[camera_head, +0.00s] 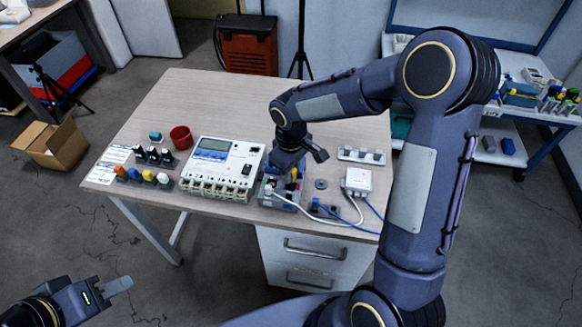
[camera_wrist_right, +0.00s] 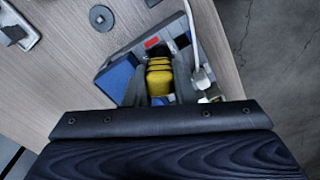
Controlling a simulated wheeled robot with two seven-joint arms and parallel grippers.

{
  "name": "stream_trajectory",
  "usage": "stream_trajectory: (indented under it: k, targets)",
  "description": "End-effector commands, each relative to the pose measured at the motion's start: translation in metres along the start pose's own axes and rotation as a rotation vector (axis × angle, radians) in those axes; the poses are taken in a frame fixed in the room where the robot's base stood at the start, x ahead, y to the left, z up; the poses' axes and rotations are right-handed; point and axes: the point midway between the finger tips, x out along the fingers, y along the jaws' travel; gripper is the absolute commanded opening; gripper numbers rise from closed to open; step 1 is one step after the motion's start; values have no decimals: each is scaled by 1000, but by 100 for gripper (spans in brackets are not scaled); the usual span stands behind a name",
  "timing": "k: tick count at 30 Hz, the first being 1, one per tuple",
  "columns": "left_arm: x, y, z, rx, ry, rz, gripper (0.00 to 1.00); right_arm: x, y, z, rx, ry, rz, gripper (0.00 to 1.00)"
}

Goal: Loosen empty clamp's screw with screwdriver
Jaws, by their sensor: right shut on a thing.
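My right gripper (camera_wrist_right: 160,92) is shut on a yellow and black screwdriver handle (camera_wrist_right: 159,75), seen between its fingers in the right wrist view. In the head view the right gripper (camera_head: 287,168) is over the grey and blue clamp block (camera_head: 284,204) at the table's front edge. The block also shows in the wrist view (camera_wrist_right: 115,78). A white cable (camera_wrist_right: 190,35) runs into it. The screwdriver's tip and any screw under it are hidden, so I cannot tell whether they touch. My left gripper (camera_head: 118,287) is low at the left, away from the table; its jaw opening is unclear.
A white meter unit (camera_head: 224,168) stands left of the block. A white box (camera_head: 357,180) with white and blue cables stands to its right. Coloured pegs (camera_head: 142,176), a red cup (camera_head: 181,137) and a grey washer (camera_head: 321,184) are on the table (camera_head: 215,95). The back is clear.

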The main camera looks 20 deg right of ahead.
Motion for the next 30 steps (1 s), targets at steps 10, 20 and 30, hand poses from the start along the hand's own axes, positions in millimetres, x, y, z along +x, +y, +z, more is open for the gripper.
stream_trajectory:
  k: [10, 20, 30]
  targets:
    - [-10, 5, -5, 0, 0, 0, 36, -1, 0, 0, -327, -1, -2, 3]
    - [-16, 7, -8, 0, 0, 0, 36, 0, 0, 0, -546, -1, -1, 3]
    - [-16, 7, -8, 0, 0, 0, 36, 0, 0, 0, -557, -1, -1, 31]
